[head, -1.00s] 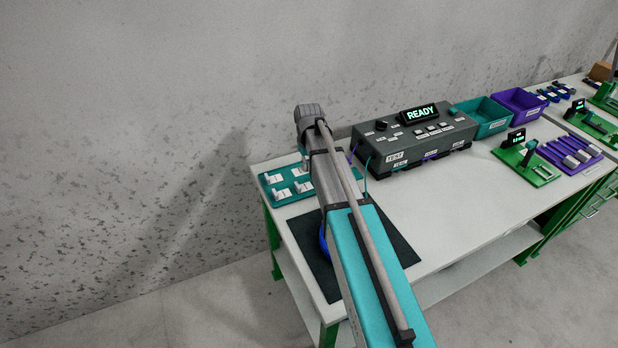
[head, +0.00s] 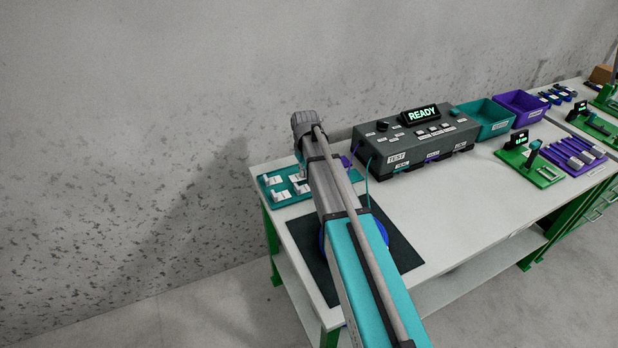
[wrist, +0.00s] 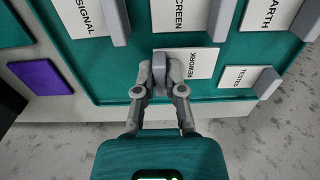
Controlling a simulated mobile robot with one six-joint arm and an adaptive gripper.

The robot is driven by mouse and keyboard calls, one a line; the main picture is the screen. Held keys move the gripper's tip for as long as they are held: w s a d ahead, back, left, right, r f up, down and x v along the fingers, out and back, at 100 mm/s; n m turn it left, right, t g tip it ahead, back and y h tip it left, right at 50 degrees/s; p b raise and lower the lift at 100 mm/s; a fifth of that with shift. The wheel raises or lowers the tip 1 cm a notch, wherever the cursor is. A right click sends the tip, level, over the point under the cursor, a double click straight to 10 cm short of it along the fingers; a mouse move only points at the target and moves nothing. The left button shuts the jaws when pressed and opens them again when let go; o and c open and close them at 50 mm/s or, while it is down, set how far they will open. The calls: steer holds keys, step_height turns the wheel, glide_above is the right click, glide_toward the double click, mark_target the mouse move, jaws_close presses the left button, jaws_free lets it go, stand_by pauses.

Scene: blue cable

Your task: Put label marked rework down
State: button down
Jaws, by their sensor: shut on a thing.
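The label marked REWORK (wrist: 200,64) is a white card with a grey grip block. In the wrist view it is at the middle, over the teal label board (wrist: 125,82). My gripper (wrist: 167,70) is shut on its grey block. I cannot tell whether the label touches the board. In the head view the teal board (head: 268,196) is at the left end of the bench, and my arm hides my gripper and the REWORK label.
Labels marked SIGNAL (wrist: 88,14), SCREEN (wrist: 188,18), EARTH (wrist: 262,12) and TESTED (wrist: 238,77) are close around. A dark tester (head: 400,145) reading READY stands right of the board. A black mat (head: 395,245) lies in front. Bare bench (head: 455,205) extends right.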

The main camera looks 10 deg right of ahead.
steer(key=shift+f+b, duration=0.4)
steer(key=shift+f, duration=0.3)
steer(key=shift+f, duration=0.1)
steer(key=c, duration=0.7)
jaws_free()
steer(key=shift+r, duration=0.2)
step_height(320, 180, up, 12)
steer(key=p, duration=1.2)
steer(key=s, duration=0.8)
steer(key=s+m, duration=0.1)
steer(key=s, duration=0.7)
steer(key=s+a+m, duration=0.1)
steer(key=s, duration=0.7)
steer(key=shift+a, duration=0.1)
